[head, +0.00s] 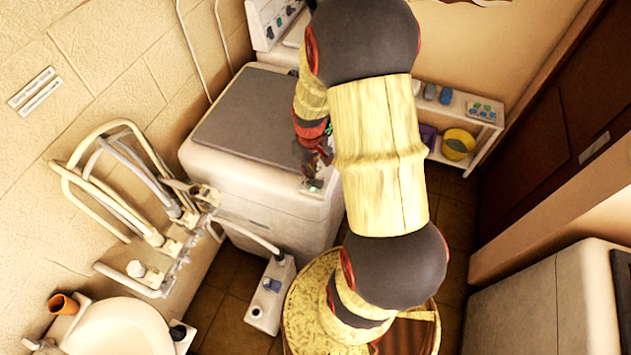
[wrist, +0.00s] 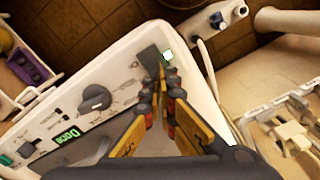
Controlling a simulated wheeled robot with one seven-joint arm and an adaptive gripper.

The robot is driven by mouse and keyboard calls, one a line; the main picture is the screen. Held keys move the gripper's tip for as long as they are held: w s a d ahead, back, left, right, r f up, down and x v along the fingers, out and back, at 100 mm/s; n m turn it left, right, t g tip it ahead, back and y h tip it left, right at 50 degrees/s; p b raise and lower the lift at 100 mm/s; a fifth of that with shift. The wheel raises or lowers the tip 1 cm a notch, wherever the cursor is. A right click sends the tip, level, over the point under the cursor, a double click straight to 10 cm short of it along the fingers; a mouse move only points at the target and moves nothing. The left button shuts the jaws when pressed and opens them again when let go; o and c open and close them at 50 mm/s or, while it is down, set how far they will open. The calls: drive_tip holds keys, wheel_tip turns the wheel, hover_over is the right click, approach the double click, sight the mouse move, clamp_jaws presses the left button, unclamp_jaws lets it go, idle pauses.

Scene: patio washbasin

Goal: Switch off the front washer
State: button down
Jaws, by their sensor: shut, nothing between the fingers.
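The front washer (head: 240,190) is a white machine with a grey top, left of centre in the head view. Its control panel (wrist: 122,78) fills the middle of the wrist view. The panel has a dark round knob (wrist: 95,98) and a display (wrist: 67,137) with green letters that seem to read "Done". A bright green-lit square button (wrist: 168,55) sits near the panel's end. My gripper (wrist: 160,82) is shut and empty, its tips close to that lit button. I cannot tell whether they touch it. In the head view, my gripper (head: 318,158) is small and dark at the washer's edge.
A second machine (head: 270,25) stands behind. A shelf (head: 470,107) with a yellow bowl (head: 457,144) is on the right.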

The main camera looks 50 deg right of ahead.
drive_tip(key=shift+f+b, duration=0.5)
drive_tip(key=shift+f, duration=0.2)
idle(0.3)
drive_tip(key=shift+r+p, duration=2.5)
drive_tip(key=shift+r, duration=1.05)
